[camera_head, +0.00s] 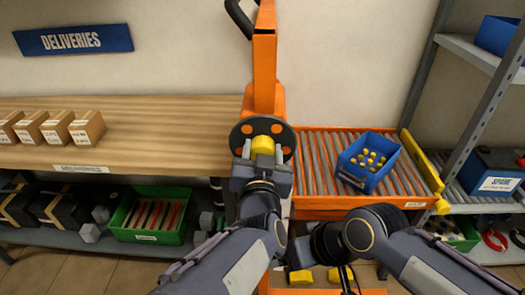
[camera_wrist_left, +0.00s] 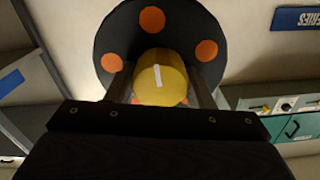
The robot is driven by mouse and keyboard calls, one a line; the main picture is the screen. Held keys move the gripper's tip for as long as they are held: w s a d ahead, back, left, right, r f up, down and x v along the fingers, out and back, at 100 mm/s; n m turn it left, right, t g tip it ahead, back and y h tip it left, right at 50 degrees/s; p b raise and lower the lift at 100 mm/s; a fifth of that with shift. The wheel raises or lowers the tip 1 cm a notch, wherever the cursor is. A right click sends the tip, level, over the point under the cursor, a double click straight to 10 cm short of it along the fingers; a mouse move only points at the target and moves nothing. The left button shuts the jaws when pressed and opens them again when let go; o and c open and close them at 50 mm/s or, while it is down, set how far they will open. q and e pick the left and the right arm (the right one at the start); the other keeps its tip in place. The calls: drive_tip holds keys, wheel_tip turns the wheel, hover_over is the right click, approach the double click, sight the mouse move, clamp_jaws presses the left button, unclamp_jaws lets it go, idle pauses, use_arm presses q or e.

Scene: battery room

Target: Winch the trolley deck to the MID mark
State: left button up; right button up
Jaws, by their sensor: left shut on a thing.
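The orange trolley has an upright mast (camera_head: 264,75) and a roller deck (camera_head: 315,165) to its right. A dark winch wheel (camera_head: 240,138) with orange spots sits on the mast; it also fills the top of the left wrist view (camera_wrist_left: 125,35). A yellow knob (camera_head: 262,144) stands out from the wheel and shows a white stripe in the left wrist view (camera_wrist_left: 160,85). My left gripper (camera_head: 262,156) is shut on this knob, one finger on each side. My right arm folds low in front of the deck; its gripper's fingers cannot be made out. I cannot read a MID mark.
A blue crate (camera_head: 348,179) with yellow-topped items rides on the deck. A yellow bar (camera_head: 422,165) edges the deck's right side. A wooden bench (camera_head: 160,125) with cartons (camera_head: 87,127) stands left, a green bin (camera_head: 180,236) below it. Metal shelving (camera_head: 470,50) stands right.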

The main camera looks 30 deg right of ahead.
use_arm(q)
drive_tip(key=n+b, duration=0.2)
drive_tip(key=n, duration=0.2)
drive_tip(key=shift+f, duration=0.1)
drive_tip(key=shift+n+b, duration=0.7)
drive_tip(key=shift+n, duration=0.5)
drive_tip(key=o, duration=1)
drive_tip(key=shift+a, duration=0.15)
